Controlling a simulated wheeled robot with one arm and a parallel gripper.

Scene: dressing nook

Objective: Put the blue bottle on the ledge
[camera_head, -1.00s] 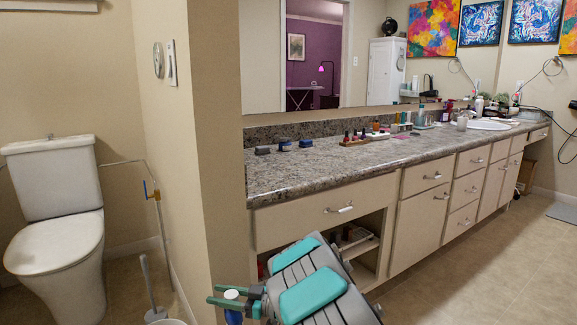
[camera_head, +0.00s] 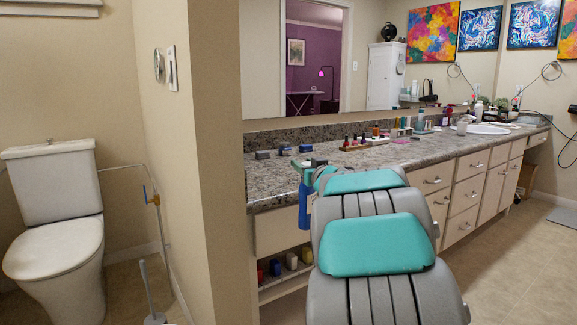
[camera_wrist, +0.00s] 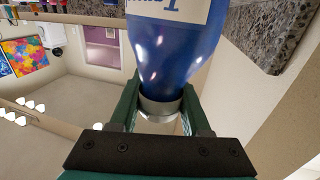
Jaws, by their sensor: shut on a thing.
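The blue bottle (camera_head: 304,206) hangs below my gripper (camera_head: 308,168) in the head view, in front of the counter's left front edge. In the wrist view the blue bottle (camera_wrist: 172,50) has a white label with blue letters. My gripper (camera_wrist: 160,112) is shut around its pale neck or cap, a green finger on each side. The speckled granite counter (camera_head: 272,178), the likely ledge, runs along the wall.
Blue and dark blocks (camera_head: 284,151) stand at the counter's back left, and a rack of small bottles (camera_head: 362,142) farther right. The counter's front left is bare. Below it an open shelf (camera_head: 285,277) holds several small items. A wall corner (camera_head: 215,150) stands left; a toilet (camera_head: 55,225) is beyond.

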